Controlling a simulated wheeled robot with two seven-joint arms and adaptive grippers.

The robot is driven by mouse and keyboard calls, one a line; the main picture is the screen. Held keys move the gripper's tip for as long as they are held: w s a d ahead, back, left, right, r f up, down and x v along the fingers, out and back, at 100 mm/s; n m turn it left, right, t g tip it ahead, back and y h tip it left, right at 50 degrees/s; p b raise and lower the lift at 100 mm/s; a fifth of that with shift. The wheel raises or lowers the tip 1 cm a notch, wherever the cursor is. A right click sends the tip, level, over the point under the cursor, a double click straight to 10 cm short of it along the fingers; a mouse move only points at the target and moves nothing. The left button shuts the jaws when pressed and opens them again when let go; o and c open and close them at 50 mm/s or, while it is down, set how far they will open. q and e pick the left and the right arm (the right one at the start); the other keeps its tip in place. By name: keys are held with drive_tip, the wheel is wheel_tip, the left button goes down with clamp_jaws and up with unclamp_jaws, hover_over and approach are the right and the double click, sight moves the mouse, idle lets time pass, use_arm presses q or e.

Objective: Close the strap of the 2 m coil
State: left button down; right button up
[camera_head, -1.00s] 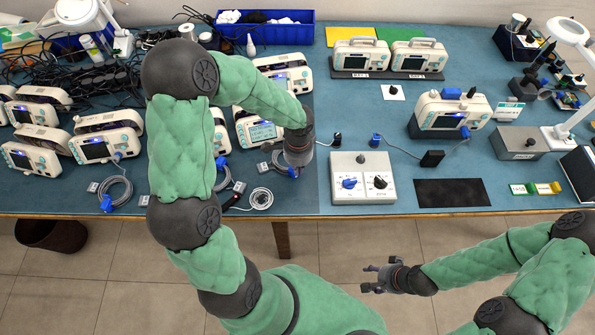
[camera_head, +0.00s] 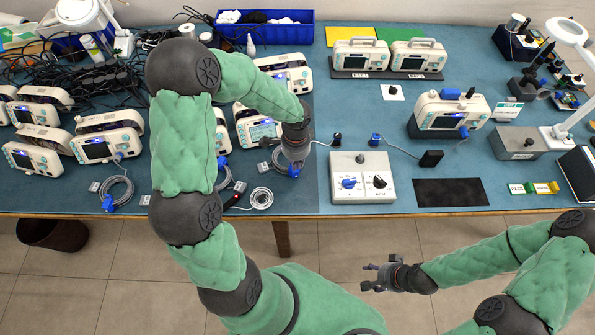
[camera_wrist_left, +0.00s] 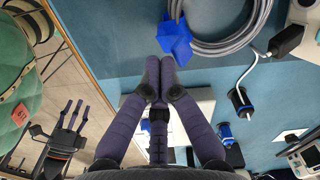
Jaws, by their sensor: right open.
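In the left wrist view a grey cable coil (camera_wrist_left: 222,45) lies on the blue bench mat, with a blue strap piece (camera_wrist_left: 174,40) at its near left side. My left gripper (camera_wrist_left: 158,76) points at this blue piece, its two fingertips together just short of it; I see nothing between them. In the head view my left gripper (camera_head: 293,170) is low over the mat and hides most of this coil. No length label is readable. My right gripper (camera_head: 371,277) is open and empty in front of the bench; it also shows in the left wrist view (camera_wrist_left: 72,106).
Another grey coil with a blue strap (camera_head: 116,192) and a white coil (camera_head: 261,198) lie to the left. Several monitors (camera_head: 98,148) line the left and back. A black mat (camera_head: 451,192) lies bare at right.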

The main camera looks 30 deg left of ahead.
use_arm(q)
drive_tip(key=shift+w+a, duration=0.15)
drive_tip(key=shift+a, duration=0.05)
drive_tip(key=shift+w+a, duration=0.25)
drive_tip(key=shift+a, duration=0.05)
drive_tip(key=shift+w+a, duration=0.1)
idle(0.4)
drive_tip(key=shift+w+a+f, duration=0.2)
drive_tip(key=shift+w+a, duration=0.05)
drive_tip(key=shift+a, duration=0.2)
drive_tip(key=shift+w+a+f, duration=0.2)
drive_tip(key=shift+w+a, duration=0.05)
drive_tip(key=shift+w, duration=0.05)
idle(0.3)
